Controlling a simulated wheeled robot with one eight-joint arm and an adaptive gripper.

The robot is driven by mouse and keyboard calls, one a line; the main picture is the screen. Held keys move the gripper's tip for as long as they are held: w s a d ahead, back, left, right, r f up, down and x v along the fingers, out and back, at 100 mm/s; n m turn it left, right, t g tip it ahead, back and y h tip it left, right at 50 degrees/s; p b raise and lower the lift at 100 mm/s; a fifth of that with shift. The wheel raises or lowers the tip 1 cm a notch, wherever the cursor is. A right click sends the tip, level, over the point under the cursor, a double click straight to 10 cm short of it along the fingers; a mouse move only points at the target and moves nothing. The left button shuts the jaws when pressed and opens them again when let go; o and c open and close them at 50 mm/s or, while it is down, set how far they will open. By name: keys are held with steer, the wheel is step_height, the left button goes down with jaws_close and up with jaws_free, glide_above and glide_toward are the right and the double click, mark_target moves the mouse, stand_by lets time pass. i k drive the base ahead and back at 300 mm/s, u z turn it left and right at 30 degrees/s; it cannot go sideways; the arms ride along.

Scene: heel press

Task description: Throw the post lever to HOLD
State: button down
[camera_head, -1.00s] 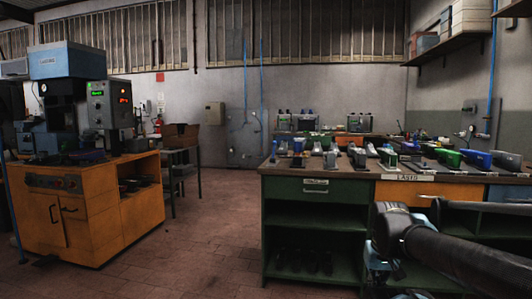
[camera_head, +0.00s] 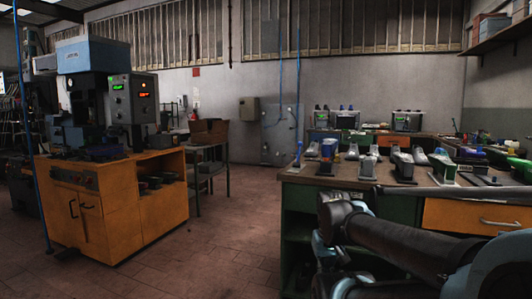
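A press machine with a blue top (camera_head: 93,55) and an orange cabinet (camera_head: 112,203) stands at the left in the head view. A grey control box (camera_head: 133,98) with a lit display is on its right side. I cannot make out the post lever or a HOLD mark at this size. My arm (camera_head: 410,245) reaches in from the lower right, in front of the green bench. No gripper fingers can be made out, so its state does not show.
A bench with a green frame and wooden top (camera_head: 340,178) at the right carries several heel-shaped parts. A small table (camera_head: 207,160) with a brown box stands behind the press. Tiled floor (camera_head: 215,245) lies open between press and bench. A blue pole (camera_head: 28,130) rises at far left.

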mark_target(300, 144)
steer(key=u, duration=0.25)
steer(key=i, duration=0.9)
steer(key=u, duration=0.15)
